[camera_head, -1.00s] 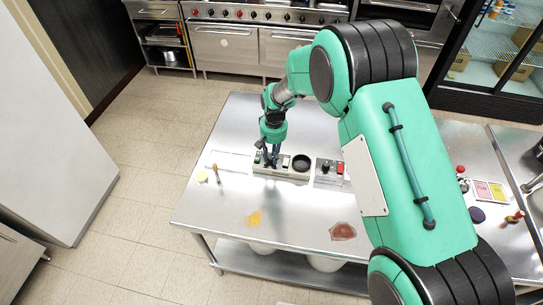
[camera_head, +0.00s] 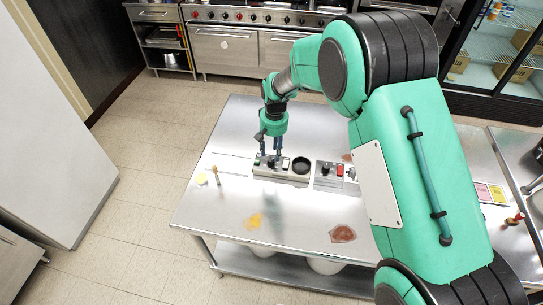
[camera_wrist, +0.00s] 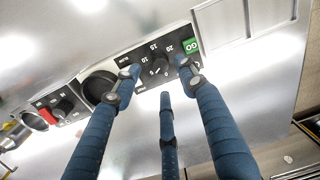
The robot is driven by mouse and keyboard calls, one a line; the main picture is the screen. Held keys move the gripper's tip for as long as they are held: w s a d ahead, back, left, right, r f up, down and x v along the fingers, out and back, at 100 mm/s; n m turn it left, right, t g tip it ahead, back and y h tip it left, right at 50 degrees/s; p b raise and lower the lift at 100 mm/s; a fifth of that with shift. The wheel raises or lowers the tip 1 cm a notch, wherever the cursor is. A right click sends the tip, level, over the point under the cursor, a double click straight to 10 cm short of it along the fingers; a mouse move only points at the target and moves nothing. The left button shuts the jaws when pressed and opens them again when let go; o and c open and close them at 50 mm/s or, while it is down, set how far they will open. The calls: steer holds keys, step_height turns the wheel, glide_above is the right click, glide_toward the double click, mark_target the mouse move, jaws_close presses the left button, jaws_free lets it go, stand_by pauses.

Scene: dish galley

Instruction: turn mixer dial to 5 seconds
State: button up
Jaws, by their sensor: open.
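The mixer panel (camera_head: 284,174) lies on the steel table and has a black dial (camera_wrist: 158,67) with numbers around it, among them 5, 10, 15 and 20. A green GO button (camera_wrist: 191,45) is beside the dial, and a black round cup (camera_wrist: 98,86) is on its other side. My gripper (camera_wrist: 158,76) is open, with blue fingers spread around the dial in the wrist view. I cannot tell whether any finger touches it. In the head view my gripper (camera_head: 275,153) points down over the panel's left part, and the dial's pointer is too small to read.
A second panel (camera_head: 329,183) with a dark knob and a red switch (camera_wrist: 47,116) stands beside the mixer. A brush (camera_head: 216,174), a yellow spill (camera_head: 254,220) and a brown-red stain (camera_head: 342,234) are on the table (camera_head: 225,215). The table's front middle is mostly clear.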

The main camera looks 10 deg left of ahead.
mark_target(273, 160)
step_height(273, 160, up, 7)
steer(key=shift+d, duration=0.15)
stand_by(0.5)
steer(key=s+d+r+m+t+b, duration=0.1)
steer(key=s+d+r, duration=0.5)
steer(key=d+r, duration=0.45)
steer(key=s+d+r+m+t+b, duration=0.1)
steer(key=s+d+r+t, duration=0.1)
steer(key=s+d+r, duration=0.65)
steer(key=s+d+r+m+t, duration=0.1)
steer(key=s+d+r, duration=0.1)
steer(key=s+d, duration=0.5)
steer(key=s+d+r+t+b, duration=0.1)
steer(key=s+d+r, duration=0.2)
steer(key=s+d, duration=0.5)
steer(key=s, duration=0.6)
steer(key=shift+s+d+m+t+h+b, duration=0.15)
steer(key=shift+s+m+t+h+b, duration=0.15)
steer(key=shift+s+m+t, duration=0.1)
stand_by(1.5)
